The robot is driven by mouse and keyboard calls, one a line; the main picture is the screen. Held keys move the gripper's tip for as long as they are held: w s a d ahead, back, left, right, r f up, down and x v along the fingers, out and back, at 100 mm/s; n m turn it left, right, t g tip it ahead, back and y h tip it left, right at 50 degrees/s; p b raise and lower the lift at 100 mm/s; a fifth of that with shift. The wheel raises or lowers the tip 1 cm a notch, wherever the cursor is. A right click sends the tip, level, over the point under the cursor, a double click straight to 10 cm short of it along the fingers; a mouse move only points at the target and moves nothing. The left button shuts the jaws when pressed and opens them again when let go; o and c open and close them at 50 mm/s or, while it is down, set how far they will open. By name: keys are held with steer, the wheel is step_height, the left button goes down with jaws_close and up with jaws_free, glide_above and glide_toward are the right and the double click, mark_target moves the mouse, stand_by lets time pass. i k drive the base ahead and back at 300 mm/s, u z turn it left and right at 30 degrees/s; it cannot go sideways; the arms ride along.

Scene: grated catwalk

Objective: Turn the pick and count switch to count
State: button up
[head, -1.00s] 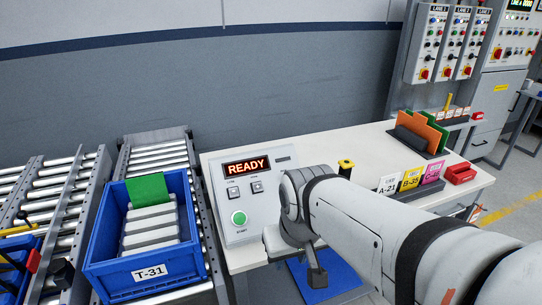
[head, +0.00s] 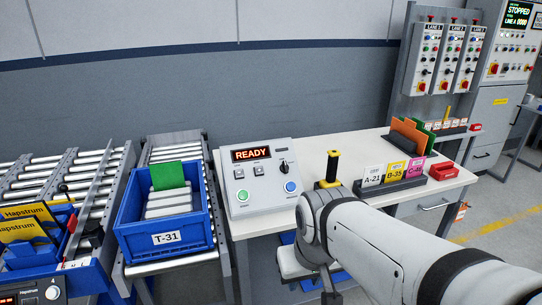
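A light grey console (head: 262,200) stands on the white table, with a lit READY display (head: 252,154). On its right side is a black rotary switch (head: 283,168), the likely pick and count switch; its labels are too small to read. Below it is a blue round button (head: 290,187); at the lower left is a green one (head: 243,196). My gripper (head: 329,292) hangs low at the front edge of the table, right of and below the console and apart from it. Only a dark finger part shows clearly, so its opening cannot be told.
A black-and-yellow upright handle (head: 332,168) stands between the console and the card rack (head: 410,184). A blue tote (head: 165,237) marked T-31, holding pale packs and a green card, sits on the roller conveyor to the left. A red bin (head: 443,171) is at the table's right.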

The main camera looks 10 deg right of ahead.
mark_target(283, 168)
steer(key=u, duration=0.15)
steer(key=i, duration=0.9)
steer(key=z, duration=0.05)
